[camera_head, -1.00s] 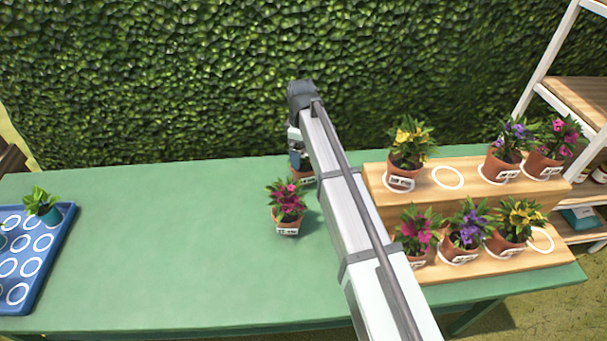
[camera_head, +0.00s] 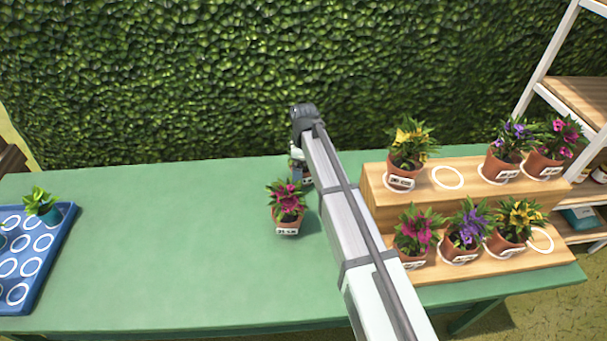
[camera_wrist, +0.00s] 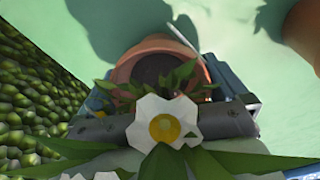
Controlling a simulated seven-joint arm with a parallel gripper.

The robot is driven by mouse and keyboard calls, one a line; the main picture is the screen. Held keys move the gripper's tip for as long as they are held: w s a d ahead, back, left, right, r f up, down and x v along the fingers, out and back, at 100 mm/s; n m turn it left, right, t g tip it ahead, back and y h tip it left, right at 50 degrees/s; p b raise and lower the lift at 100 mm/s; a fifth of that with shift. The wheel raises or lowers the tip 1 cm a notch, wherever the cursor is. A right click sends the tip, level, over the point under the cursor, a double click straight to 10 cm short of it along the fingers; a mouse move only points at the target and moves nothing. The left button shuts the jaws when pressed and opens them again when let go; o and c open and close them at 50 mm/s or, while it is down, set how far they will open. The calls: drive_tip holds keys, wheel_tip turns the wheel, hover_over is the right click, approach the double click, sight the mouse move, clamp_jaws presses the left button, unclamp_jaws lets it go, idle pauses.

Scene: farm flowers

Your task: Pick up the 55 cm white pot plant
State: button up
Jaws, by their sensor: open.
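The white-flowered plant (camera_wrist: 165,125) fills the lower middle of the wrist view, with a white, yellow-centred bloom and green leaves close to the camera. Its terracotta pot (camera_wrist: 124,66) stands on the green table beyond the bloom. My gripper (camera_wrist: 163,80) is open, with blue finger parts showing on either side of the pot. Contact between fingers and pot cannot be told. In the head view my arm and a magenta plant mostly hide this plant. Its label cannot be read.
A magenta plant (camera_head: 287,204) stands close in front on the green table (camera_head: 170,240). A two-step wooden stand (camera_head: 375,185) with several potted flowers is to the right. A blue tray (camera_head: 57,250) is at the far left. A hedge (camera_head: 200,80) rises behind.

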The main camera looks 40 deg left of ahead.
drive_tip(key=shift+c, duration=0.5)
drive_tip(key=c, duration=0.9)
drive_tip(key=shift+r, duration=0.1)
